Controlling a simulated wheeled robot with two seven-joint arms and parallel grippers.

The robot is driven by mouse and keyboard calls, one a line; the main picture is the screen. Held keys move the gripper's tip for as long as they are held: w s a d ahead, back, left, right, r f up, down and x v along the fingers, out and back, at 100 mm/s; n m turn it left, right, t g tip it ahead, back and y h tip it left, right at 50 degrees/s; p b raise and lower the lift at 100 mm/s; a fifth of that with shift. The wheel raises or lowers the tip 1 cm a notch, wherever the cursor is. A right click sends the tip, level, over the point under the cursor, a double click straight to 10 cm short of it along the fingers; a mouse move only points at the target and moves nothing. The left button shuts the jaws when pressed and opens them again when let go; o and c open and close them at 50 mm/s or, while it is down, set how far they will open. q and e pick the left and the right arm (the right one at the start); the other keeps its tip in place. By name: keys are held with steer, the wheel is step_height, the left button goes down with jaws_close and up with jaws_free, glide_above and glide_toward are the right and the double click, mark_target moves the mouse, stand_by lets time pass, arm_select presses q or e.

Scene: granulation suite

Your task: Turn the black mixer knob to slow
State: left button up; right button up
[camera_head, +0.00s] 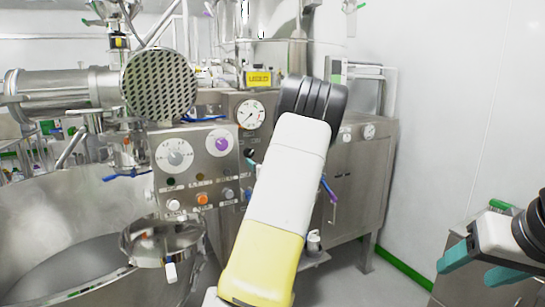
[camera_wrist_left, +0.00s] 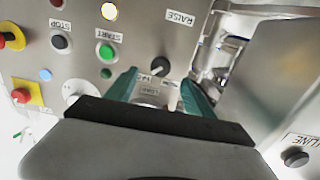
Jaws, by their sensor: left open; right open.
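Two black knobs show in the left wrist view: one (camera_wrist_left: 160,66) on the grey panel near an upside-down RAISE label, and one (camera_wrist_left: 297,158) at the lower right beside a partly cut-off label. I cannot read "mixer" or "slow" at either. My left gripper (camera_wrist_left: 159,80) is open, its teal fingers either side of the first knob's lower area; contact is not clear. In the head view my left arm hides much of that panel; a black knob (camera_head: 250,153) shows just left of it. My right gripper (camera_head: 487,262) is open and empty at the right, far from the panel.
The left wrist view also shows a green START button (camera_wrist_left: 106,52), a black STOP button (camera_wrist_left: 60,41) and a red button (camera_wrist_left: 21,96) on yellow. A steel panel with dials (camera_head: 174,155) and a large steel bowl (camera_head: 60,210) stand left. The white wall side is clear.

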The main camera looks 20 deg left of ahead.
mark_target(250, 154)
arm_select(q)
steer(key=x, duration=0.8)
steer(key=shift+s+r, duration=0.1)
steer(key=shift+r, duration=0.05)
jaws_close()
